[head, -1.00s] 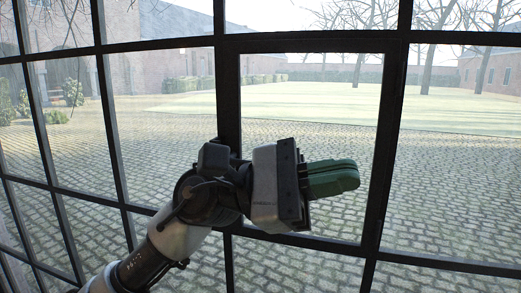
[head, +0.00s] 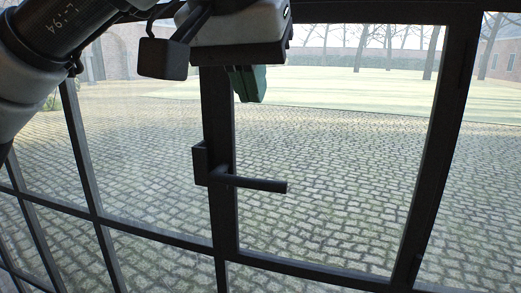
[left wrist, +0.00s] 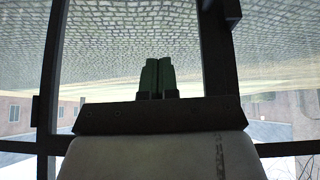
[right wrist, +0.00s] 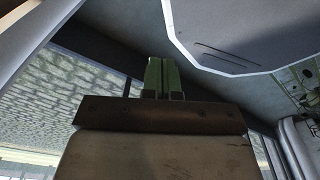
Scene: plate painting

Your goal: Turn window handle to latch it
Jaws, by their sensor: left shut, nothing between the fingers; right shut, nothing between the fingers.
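The dark window handle (head: 250,184) is on the left upright of the framed pane in the head view. Its lever lies nearly level and points right. My left gripper (head: 250,97) is above the handle, apart from it, with its green fingers pointing down. In the left wrist view the green fingers (left wrist: 157,65) are together and empty. My right gripper (right wrist: 163,65) shows only in the right wrist view, with its green fingers together and empty, away from the handle.
Dark window bars (head: 88,160) divide the glass into panes. A cobbled yard, lawn and bare trees lie outside. The right wrist view shows a pale panel (right wrist: 240,35) with a light edge near the right gripper. The space around the lever is clear.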

